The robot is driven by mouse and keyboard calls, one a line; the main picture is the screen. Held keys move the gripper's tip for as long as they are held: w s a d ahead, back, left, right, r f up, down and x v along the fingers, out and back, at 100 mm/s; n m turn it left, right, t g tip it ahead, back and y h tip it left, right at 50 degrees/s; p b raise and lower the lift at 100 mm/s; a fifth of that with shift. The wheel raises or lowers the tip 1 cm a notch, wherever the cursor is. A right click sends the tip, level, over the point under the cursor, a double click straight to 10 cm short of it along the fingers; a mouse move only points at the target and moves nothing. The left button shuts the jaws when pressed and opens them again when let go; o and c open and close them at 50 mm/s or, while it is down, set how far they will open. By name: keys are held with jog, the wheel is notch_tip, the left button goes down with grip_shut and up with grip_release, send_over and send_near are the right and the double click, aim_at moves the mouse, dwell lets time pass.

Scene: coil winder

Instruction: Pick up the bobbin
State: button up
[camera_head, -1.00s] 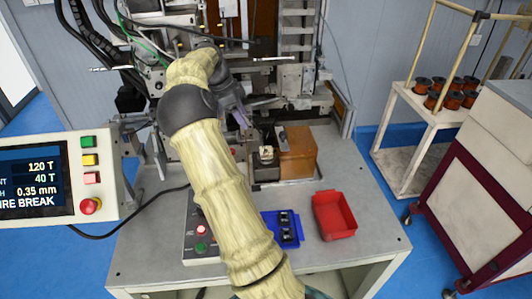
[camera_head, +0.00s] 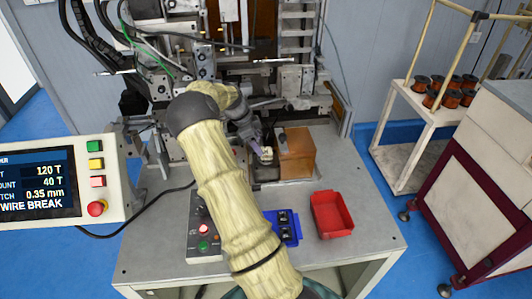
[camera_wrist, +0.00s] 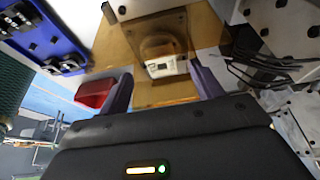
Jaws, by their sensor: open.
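The bobbin (camera_head: 266,154) is a small pale piece standing at the front of the winding machine, left of a brown block. In the wrist view the bobbin (camera_wrist: 166,68) shows a whitish face with a brown part behind it. My gripper (camera_head: 258,143) is close to the bobbin in the head view and partly covers it. In the wrist view my gripper (camera_wrist: 161,72) is open, with one purple-grey finger on each side of the bobbin's line. I cannot tell whether either finger touches it.
A brown block (camera_head: 297,153) stands right beside the bobbin. A blue tray (camera_head: 294,240) with black parts and a red bin (camera_head: 332,216) lie on the front of the grey table (camera_head: 365,205). A button box (camera_head: 204,246) and a display panel (camera_head: 106,166) are on the left.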

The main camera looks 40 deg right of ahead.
aim_at(263, 150)
jog(key=shift+s+d+f+p, duration=0.25)
jog(key=shift+f+p, duration=0.35)
jog(key=shift+p, duration=0.3)
jog(key=shift+p+x, duration=0.85)
jog(key=shift+x, duration=1.1)
jog(key=shift+w, duration=0.1)
jog(key=c, duration=1)
